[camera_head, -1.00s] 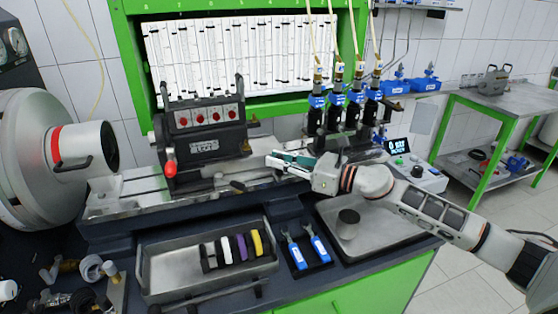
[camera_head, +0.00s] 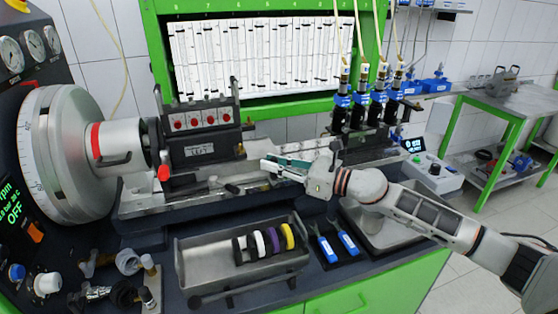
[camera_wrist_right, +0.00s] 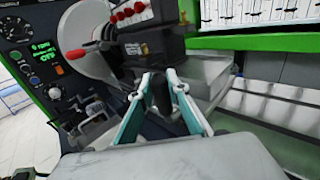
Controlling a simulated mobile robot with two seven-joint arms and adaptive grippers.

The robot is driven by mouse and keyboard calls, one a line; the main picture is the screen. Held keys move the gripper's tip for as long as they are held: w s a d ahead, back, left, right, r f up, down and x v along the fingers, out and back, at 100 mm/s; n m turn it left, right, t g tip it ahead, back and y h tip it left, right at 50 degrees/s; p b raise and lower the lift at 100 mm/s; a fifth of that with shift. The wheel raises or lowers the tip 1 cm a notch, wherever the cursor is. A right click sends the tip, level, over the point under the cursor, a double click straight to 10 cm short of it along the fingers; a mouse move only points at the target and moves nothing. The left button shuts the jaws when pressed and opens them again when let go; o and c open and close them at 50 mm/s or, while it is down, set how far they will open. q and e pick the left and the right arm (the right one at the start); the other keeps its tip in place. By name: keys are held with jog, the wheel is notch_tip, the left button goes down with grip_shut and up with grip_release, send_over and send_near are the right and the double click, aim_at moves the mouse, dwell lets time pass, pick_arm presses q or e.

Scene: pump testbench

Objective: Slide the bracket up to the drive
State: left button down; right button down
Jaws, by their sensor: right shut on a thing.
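The bracket (camera_head: 203,135) is a dark grey upright block with red round parts along its upper face. It stands on the bench's rail, right beside the drive (camera_head: 118,142), a light grey cylinder with a red band in front of a large dial wheel. Their edges meet in the head view; I cannot tell whether they touch. My right gripper (camera_head: 268,164) is at the bracket's right side. In the right wrist view its teal-lined fingers (camera_wrist_right: 161,100) are shut around a dark upright post (camera_wrist_right: 161,92) in front of the bracket (camera_wrist_right: 153,50). My left gripper is not in view.
A grey tray (camera_head: 225,278) with coloured rings lies in front of the rail. Blue-handled tools (camera_head: 336,246) lie beside it. Blue-collared injectors (camera_head: 362,108) with hoses stand right of my gripper. Loose fittings (camera_head: 125,265) lie at the front left.

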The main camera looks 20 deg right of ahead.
jog(key=shift+a+r, duration=0.15)
jog(key=shift+a, duration=0.3)
jog(key=c, duration=1.9)
grip_release()
jog(key=shift+d, duration=0.1)
jog(key=shift+d, duration=0.1)
jog(key=shift+s+d+f, duration=0.2)
jog(key=shift+s+d, duration=0.15)
jog(key=shift+d, duration=0.05)
jog(key=v, duration=1.1)
jog(key=shift+a+r, duration=0.1)
